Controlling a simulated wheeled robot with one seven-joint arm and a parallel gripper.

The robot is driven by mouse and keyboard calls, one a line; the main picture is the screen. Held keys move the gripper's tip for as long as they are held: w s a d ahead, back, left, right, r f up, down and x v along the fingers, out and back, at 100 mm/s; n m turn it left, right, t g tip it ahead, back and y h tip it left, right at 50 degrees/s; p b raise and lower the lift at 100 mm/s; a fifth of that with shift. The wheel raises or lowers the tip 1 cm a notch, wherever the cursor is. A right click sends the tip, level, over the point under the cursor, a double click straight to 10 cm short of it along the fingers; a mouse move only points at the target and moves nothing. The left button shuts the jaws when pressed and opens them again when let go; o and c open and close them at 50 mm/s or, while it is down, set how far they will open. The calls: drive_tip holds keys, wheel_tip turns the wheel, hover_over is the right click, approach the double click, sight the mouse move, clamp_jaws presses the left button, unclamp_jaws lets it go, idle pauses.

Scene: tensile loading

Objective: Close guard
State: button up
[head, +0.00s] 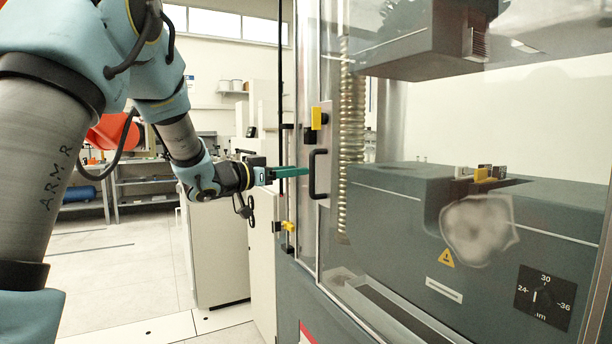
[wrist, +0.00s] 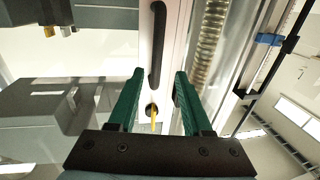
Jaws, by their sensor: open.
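The guard (head: 326,135) is a clear panel with a pale edge strip on the testing machine. Its black upright bar handle (head: 318,173) shows in the head view. My gripper (head: 306,171) has green fingers and is level with the handle, just left of it or at it. In the wrist view, the handle (wrist: 157,45) runs upright ahead of my open gripper (wrist: 159,73), its lower end between the two fingers. Nothing is clamped. I cannot tell whether a finger touches the handle, or how far the guard stands open.
A yellow block (head: 317,118) sits above the handle, and a yellow fitting (head: 288,227) is below left. Behind the clear panel are a brass-coloured screw column (head: 350,130) and the grey machine body (head: 400,215). Open floor (head: 120,265) lies to the left.

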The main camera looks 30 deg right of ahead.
drive_tip(key=shift+s+a+b, duration=0.15)
drive_tip(key=shift+a+b, duration=0.05)
drive_tip(key=shift+a, duration=0.95)
drive_tip(key=shift+s+a+b, duration=0.15)
drive_tip(key=shift+a+b, duration=0.05)
drive_tip(key=shift+a, duration=0.95)
drive_tip(key=w+a+f+n+t+y, duration=0.3)
drive_tip(key=w+a+n+t+y, duration=0.15)
drive_tip(key=a, duration=0.25)
drive_tip(key=w+a+f+n+t+y, duration=0.3)
drive_tip(key=w+a+f, duration=0.15)
drive_tip(key=a, duration=0.25)
drive_tip(key=s+a+f+n+y, duration=0.2)
drive_tip(key=a+f+y, duration=0.15)
drive_tip(key=a, duration=0.45)
drive_tip(key=s+a+f+n+y, duration=0.1)
drive_tip(key=a+f+n+y, duration=0.15)
drive_tip(key=a+f, duration=0.35)
drive_tip(key=s+a+f+n+g+y, duration=0.1)
drive_tip(key=s+a+f+g, duration=0.1)
drive_tip(key=s, duration=0.4)
drive_tip(key=s+a+f+n+g+y, duration=0.1)
drive_tip(key=s+a+f+g, duration=0.2)
drive_tip(key=s+a, duration=0.2)
drive_tip(key=s+a+f+n+g+y+p, duration=0.1)
drive_tip(key=s+a+f+g+y, duration=0.1)
drive_tip(key=s, duration=0.6)
drive_tip(key=shift+s+a+f+g, duration=0.4)
drive_tip(key=shift+a+g, duration=0.35)
drive_tip(key=shift+a, duration=0.45)
